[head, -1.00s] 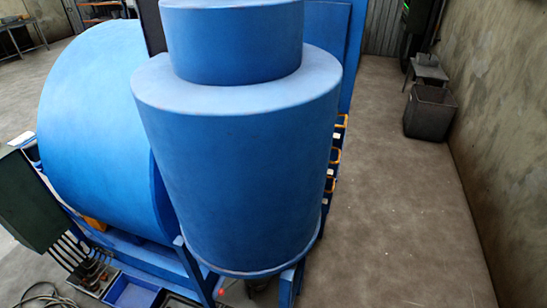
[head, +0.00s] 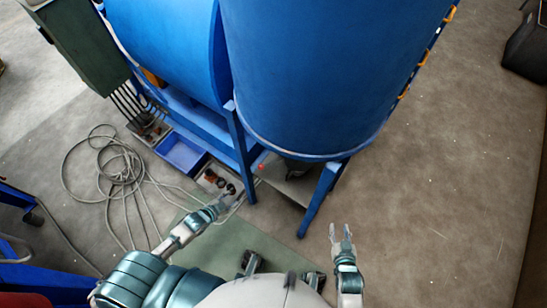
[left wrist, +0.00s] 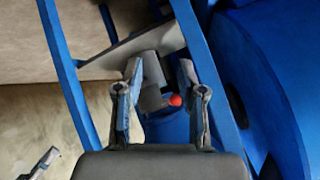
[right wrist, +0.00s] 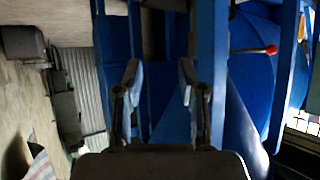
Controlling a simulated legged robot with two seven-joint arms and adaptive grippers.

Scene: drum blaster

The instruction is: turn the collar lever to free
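The collar lever shows as a red ball knob (head: 262,166) below the big blue drum's lower rim in the head view. In the left wrist view the red knob (left wrist: 175,100) sits between my fingers in the picture, beyond the tips, with grey metal beside it. In the right wrist view the red knob (right wrist: 271,49) ends a thin pale rod, right of my fingers. My left gripper (head: 229,193) is open and empty, short of the knob; its fingers are apart in its wrist view (left wrist: 160,72). My right gripper (head: 342,232) is open and empty, right of the blue leg.
Blue frame legs (head: 318,200) stand around the lever. A blue bin (head: 182,153) and a grey tray (head: 217,180) sit on the floor at left. A coiled cable (head: 120,178) lies further left.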

